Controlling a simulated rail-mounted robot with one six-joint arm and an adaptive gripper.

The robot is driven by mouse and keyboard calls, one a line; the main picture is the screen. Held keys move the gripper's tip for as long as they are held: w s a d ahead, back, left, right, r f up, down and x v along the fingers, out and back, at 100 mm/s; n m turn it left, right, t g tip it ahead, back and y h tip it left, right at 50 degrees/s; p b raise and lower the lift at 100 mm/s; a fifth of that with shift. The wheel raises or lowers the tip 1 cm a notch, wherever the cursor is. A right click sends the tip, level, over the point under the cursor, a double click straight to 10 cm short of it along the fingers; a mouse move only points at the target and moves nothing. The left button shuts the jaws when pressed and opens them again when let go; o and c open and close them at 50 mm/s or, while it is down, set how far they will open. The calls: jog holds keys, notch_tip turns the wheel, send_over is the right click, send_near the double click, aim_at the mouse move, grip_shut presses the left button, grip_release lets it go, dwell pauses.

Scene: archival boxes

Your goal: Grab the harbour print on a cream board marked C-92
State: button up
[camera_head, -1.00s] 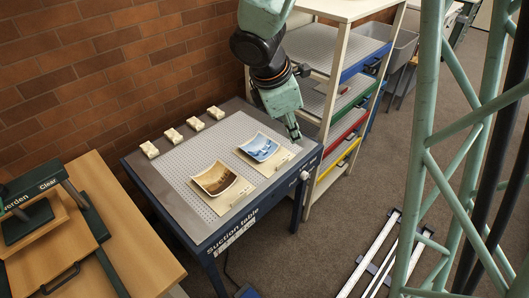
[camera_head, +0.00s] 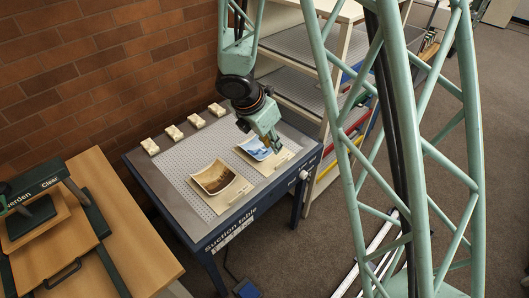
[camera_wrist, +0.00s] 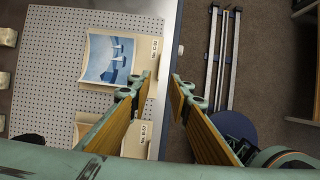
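The harbour print (camera_head: 252,149) is a curled blue picture on a cream board on the suction table (camera_head: 206,228).
A brown-toned print (camera_head: 214,178) on a similar cream board lies beside it, nearer the camera. Several small cream blocks (camera_head: 173,132) line the table's back edge. A shelf rack (camera_head: 290,90) stands close on the right. A wooden bench with a press (camera_head: 60,225) is at left.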

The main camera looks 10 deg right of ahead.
jog(key=shift+f, duration=0.1)
dwell(0.3)
jog(key=shift+b+x, duration=1.55)
jog(key=shift+x, duration=2.65)
jog(key=shift+f, duration=0.1)
jog(key=shift+b+x, duration=1.05)
jog(key=shift+x, duration=1.45)
jog(key=shift+d, duration=0.1)
jog(key=shift+c, duration=0.6)
grip_shut()
